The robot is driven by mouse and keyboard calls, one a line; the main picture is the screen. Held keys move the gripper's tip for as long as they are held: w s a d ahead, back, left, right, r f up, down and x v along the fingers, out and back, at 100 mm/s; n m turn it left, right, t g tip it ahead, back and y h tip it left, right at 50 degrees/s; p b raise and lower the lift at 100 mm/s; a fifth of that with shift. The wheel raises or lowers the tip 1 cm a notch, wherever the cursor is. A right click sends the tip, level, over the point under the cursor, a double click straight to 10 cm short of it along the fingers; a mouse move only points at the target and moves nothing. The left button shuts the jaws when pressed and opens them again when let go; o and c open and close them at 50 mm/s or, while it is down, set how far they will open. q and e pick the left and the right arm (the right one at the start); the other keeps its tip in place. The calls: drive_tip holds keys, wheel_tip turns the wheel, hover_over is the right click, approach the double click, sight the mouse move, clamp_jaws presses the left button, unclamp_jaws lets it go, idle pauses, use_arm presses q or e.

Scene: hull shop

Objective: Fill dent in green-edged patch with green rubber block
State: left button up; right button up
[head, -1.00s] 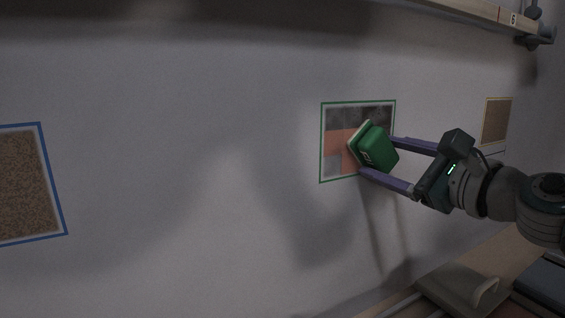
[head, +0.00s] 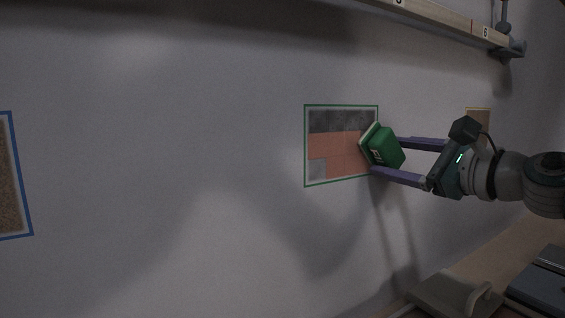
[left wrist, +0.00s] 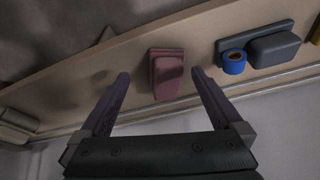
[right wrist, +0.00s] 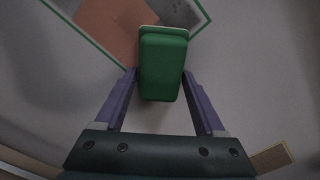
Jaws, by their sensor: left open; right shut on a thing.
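The green-edged patch (head: 335,146) is on the grey wall, right of the middle in the head view. Inside its edge are a dark grey band on top, an orange-brown area and a small grey square at the lower left. My right gripper (head: 398,158) is shut on the green rubber block (head: 386,148), which has a pale face towards the wall. The block is tilted and overlaps the patch's right edge; whether it touches the wall I cannot tell. In the right wrist view the block (right wrist: 162,68) sits between the fingers. My left gripper (left wrist: 158,95) is open and empty.
A blue-edged brown patch (head: 10,180) is at the far left, and another brown patch (head: 478,118) is behind my right arm. A rail (head: 450,18) runs along the top. In the left wrist view, a reddish block (left wrist: 167,72) and blue tape roll (left wrist: 234,62) lie on a shelf.

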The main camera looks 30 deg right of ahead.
sight(384, 147)
use_arm(q)
drive_tip(key=shift+r+p, duration=0.65)
drive_tip(key=shift+r, duration=0.2)
use_arm(e)
wheel_tip(384, 147, up, 2)
drive_tip(key=shift+a+r+p, duration=0.15)
drive_tip(key=shift+a+p, duration=0.75)
drive_tip(key=shift+a, duration=0.05)
use_arm(q)
drive_tip(key=shift+d+r+p, duration=0.15)
drive_tip(key=shift+r+p, duration=0.25)
drive_tip(key=shift+r, duration=0.9)
use_arm(e)
drive_tip(key=shift+s+a, duration=0.1)
drive_tip(key=shift+a, duration=0.6)
